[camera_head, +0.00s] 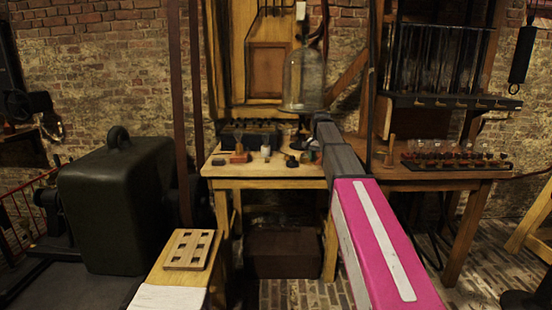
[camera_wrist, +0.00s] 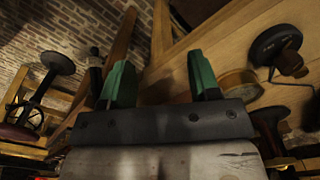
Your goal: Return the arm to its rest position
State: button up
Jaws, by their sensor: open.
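My arm, with a pink and white link, reaches forward from the lower right in the head view. Its dark end is over the right part of the wooden table (camera_head: 262,183). My gripper (camera_wrist: 160,82) shows in the wrist view with two green fingers spread apart. Nothing is between the fingers. In the head view the fingertips are hard to make out behind the arm.
Small objects sit on the table. A wooden block with holes (camera_head: 188,249) lies at the front left beside a dark green case (camera_head: 118,205). A rack of jars (camera_head: 455,160) stands on the right table.

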jog(key=s+f+n, duration=0.7)
jog(key=s+f, duration=2.5)
jog(key=s, duration=0.2)
jog(key=shift+s, duration=0.1)
